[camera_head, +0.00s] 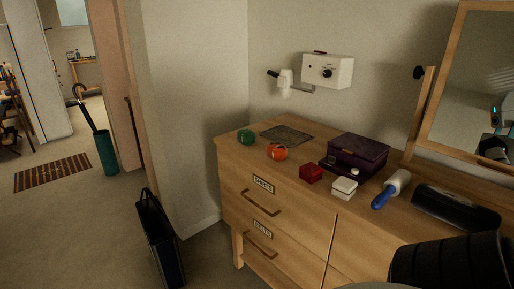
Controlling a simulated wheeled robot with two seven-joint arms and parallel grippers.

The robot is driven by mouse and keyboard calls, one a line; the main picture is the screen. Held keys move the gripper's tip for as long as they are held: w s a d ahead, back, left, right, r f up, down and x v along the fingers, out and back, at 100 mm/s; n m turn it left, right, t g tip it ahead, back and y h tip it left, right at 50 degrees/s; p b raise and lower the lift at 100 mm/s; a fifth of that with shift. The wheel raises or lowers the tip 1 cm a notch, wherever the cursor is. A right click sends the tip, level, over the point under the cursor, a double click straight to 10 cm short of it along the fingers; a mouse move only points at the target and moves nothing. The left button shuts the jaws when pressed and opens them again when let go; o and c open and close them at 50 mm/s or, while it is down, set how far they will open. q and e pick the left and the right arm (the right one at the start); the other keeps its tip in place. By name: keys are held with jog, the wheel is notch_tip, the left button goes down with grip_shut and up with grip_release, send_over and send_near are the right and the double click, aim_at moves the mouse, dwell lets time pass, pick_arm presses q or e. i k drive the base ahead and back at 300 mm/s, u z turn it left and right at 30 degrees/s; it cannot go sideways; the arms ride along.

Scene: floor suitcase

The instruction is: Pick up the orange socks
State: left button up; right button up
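The orange socks (278,152) are a rolled ball with a small pale patch. They lie on top of the wooden dresser (232,150), toward its far left end. A green rolled ball (246,137), which looks like another pair of socks, sits just left of and behind them. Nothing touches or covers the orange socks from this side.
A grey mat (287,135) lies behind the socks. A red box (311,173), white box (344,188), purple case (357,154), blue-handled roller (391,188) and black case (455,208) stand rightward. A mirror (477,83) rises at right. A black bag (160,238) stands on the floor.

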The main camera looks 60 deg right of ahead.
aim_at(277, 152)
jog(key=i, duration=3.25)
jog(key=z, duration=2.8)
